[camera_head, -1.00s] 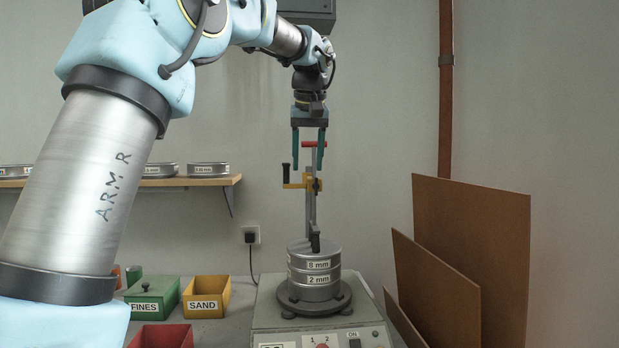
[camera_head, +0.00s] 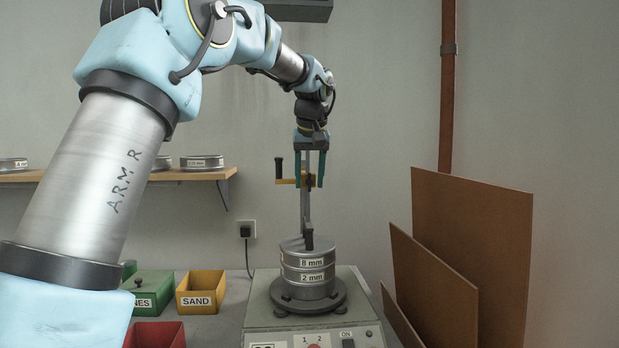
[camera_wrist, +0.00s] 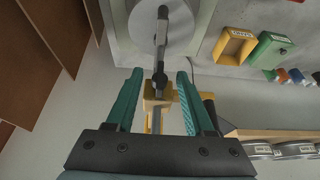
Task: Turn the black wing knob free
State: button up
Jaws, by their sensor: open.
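The clamp stand has a grey upright (camera_head: 304,205) with a yellow bracket (camera_head: 287,181) and a black upright handle (camera_head: 279,167) at its left end. My gripper (camera_head: 313,184) points down at the bracket's height, its teal fingers open. In the wrist view the yellow bracket (camera_wrist: 157,100) shows between the open fingers (camera_wrist: 159,78), with no clear contact. A small dark part (camera_wrist: 160,77) sits just beyond it; I cannot tell whether this is the black wing knob. The upright's foot stands over a sieve stack (camera_head: 307,265) marked 8 mm and 2 mm. My gripper hides the upright's top.
The sieve stack stands on a shaker base (camera_head: 310,338) with switches. A yellow SAND bin (camera_head: 201,294), a green bin (camera_head: 150,290) and a red bin (camera_head: 156,335) are at left. Brown boards (camera_head: 465,270) lean at right. A shelf with sieves (camera_head: 201,162) is at the back left.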

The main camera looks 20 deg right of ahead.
jog(key=shift+f, duration=0.15)
grip_shut()
dwell(0.4)
